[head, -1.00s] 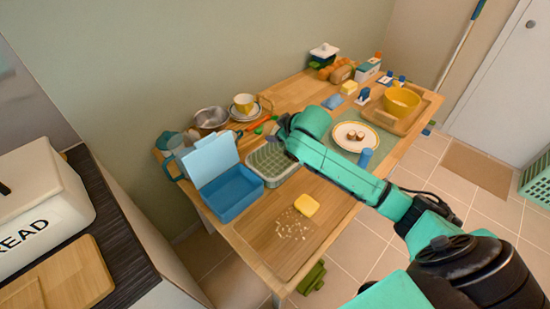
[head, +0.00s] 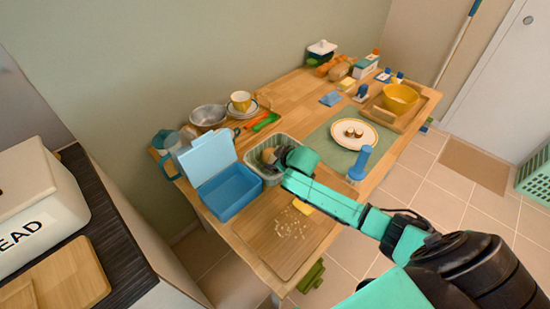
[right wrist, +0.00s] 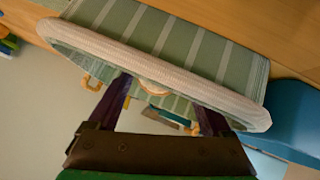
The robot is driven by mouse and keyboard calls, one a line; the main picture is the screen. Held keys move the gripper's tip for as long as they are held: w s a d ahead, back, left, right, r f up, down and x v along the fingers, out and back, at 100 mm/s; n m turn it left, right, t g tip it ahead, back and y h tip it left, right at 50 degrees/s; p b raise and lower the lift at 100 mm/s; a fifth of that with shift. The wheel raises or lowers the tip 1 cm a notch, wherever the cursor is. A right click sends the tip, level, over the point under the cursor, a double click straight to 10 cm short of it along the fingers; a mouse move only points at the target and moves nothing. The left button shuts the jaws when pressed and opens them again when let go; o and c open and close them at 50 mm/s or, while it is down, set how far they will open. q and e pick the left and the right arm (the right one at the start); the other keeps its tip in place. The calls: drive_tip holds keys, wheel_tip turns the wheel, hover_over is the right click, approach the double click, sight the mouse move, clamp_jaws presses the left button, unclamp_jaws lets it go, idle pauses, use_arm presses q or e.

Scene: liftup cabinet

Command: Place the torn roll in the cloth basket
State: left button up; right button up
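The cloth basket (head: 258,178), with a pale rim and green striped cloth, stands on the table beside the blue box. A brown roll-like piece (head: 268,155) shows inside it, partly hidden by my right gripper (head: 279,158). In the right wrist view, the basket's rim (right wrist: 150,68) crosses in front of my right gripper (right wrist: 163,98). Its two dark fingers are spread, with a small rounded tan piece (right wrist: 154,88) between them and a gap on each side. Two small brown-topped pieces (head: 354,133) lie on the white plate (head: 342,142). My left gripper is not in view.
The open blue box (head: 232,195) stands left of the basket. In front is a cutting board (head: 275,250) with crumbs and a yellow block (head: 303,208) partly behind my arm. A blue cylinder (head: 360,160) stands by the plate.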

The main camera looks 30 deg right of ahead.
drive_tip(key=p+v, duration=0.1)
drive_tip(key=v, duration=1.1)
drive_tip(key=shift+a, duration=0.1)
